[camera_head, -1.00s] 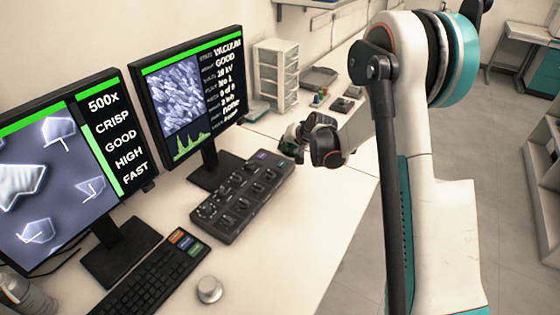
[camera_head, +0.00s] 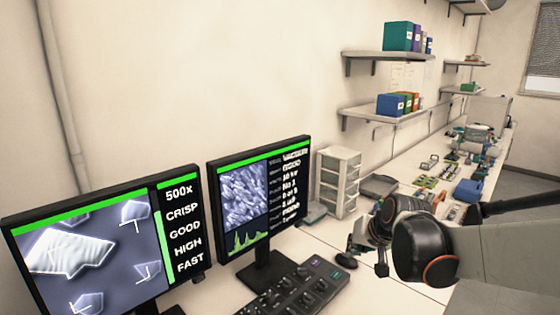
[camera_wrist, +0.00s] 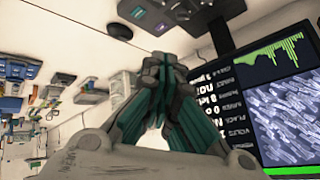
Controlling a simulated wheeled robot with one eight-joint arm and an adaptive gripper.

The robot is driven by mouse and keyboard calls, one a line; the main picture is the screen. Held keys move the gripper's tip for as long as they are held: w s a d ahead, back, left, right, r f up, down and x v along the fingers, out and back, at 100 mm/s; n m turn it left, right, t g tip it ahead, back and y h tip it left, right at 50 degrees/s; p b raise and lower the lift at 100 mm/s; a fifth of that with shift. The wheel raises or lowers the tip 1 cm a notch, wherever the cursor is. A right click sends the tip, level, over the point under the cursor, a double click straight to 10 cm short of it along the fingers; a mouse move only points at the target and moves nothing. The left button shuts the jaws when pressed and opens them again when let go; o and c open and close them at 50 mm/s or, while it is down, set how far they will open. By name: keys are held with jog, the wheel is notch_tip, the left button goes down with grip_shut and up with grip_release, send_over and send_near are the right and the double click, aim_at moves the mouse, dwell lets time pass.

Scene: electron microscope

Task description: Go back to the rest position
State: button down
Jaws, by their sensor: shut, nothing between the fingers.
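My gripper (camera_head: 357,243) is at the right of the head view, above the white desk (camera_head: 426,287) and to the right of the two monitors. In the wrist view its fingers (camera_wrist: 164,98) come together and are shut with nothing between them. My arm reaches in from the right edge of the head view. The right monitor (camera_head: 243,196) shows a grey micrograph, a green graph and a text list. The left monitor (camera_head: 70,252) shows pale crystal shapes beside "500x", "CRISP", "GOOD", "HIGH", "FAST".
The control panel (camera_head: 293,291) lies in front of the right monitor, with a black mouse (camera_head: 346,260) beyond it. A white drawer unit (camera_head: 338,183) stands behind. Shelves with binders (camera_head: 402,37) hang on the wall. The far bench (camera_head: 400,158) is crowded.

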jog(key=s+r+n+h, duration=0.1)
jog(key=s+n+h, duration=0.1)
jog(key=s, duration=2.4)
jog(key=shift+s+d+n+g, duration=0.2)
jog(key=shift+d+n+g, duration=0.1)
jog(key=shift+d, duration=0.1)
jog(key=shift+r, duration=0.1)
